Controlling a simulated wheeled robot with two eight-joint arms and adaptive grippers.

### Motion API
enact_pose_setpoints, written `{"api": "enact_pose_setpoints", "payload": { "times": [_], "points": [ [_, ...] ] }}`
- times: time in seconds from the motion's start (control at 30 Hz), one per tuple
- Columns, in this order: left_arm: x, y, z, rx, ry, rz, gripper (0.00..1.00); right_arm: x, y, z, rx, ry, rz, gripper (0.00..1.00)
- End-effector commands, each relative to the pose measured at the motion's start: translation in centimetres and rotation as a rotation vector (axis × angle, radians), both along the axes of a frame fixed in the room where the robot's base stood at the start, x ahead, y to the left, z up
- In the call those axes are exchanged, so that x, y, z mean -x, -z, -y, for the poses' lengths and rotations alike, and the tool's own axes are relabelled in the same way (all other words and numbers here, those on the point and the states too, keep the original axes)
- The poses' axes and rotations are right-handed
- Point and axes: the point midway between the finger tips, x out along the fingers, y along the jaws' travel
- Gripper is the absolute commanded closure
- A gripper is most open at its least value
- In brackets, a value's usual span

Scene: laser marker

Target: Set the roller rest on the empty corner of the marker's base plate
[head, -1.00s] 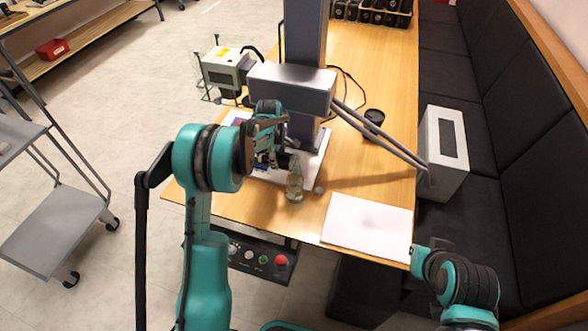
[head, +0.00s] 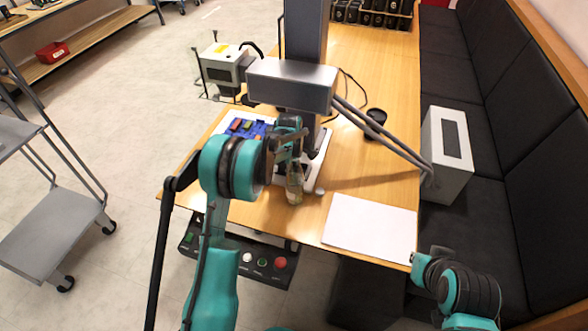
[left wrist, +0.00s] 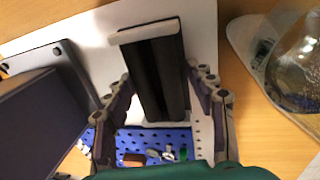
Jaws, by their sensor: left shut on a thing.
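The roller rest (left wrist: 155,75), a black grooved block with pale grey end pieces, is between the fingers of my left gripper (left wrist: 165,105) in the left wrist view. The gripper is shut on it. Behind it is the white base plate (left wrist: 205,40), which shows in the head view as a pale plate (head: 312,172) around the column foot. In the head view my left gripper (head: 288,148) is over the plate, just in front of the column, and hides the roller rest. Whether the rest touches the plate, I cannot tell. Fingers of my right gripper cannot be made out at lower right.
The marker's column (head: 303,45) rises close behind my left gripper. A clear glass bottle (head: 294,188) stands very near it. A blue tray (head: 247,127) of small parts lies to the left. A white sheet (head: 370,228) and a black cup (head: 375,120) are to the right.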

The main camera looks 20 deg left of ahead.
Motion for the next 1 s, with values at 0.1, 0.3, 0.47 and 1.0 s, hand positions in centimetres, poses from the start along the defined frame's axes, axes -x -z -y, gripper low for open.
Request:
{"api": "enact_pose_setpoints", "payload": {
  "times": [0.1,0.3,0.47,1.0],
  "points": [
    [0.0,-0.1,0.0,0.0,0.0,0.0,1.0,0.0,-0.1,0.0,0.0,0.0,0.0,1.0],
    [0.0,0.2,0.0,0.0,0.0,0.0,0.42,0.0,0.1,0.0,0.0,0.0,0.0,1.0],
    [0.0,0.1,0.0,0.0,0.0,0.0,0.24,0.0,0.1,0.0,0.0,0.0,0.0,1.0],
    [0.9,-4.8,0.0,0.0,0.0,0.0,0.24,0.0,-1.8,0.0,0.0,0.0,0.0,1.0]
  ]
}}
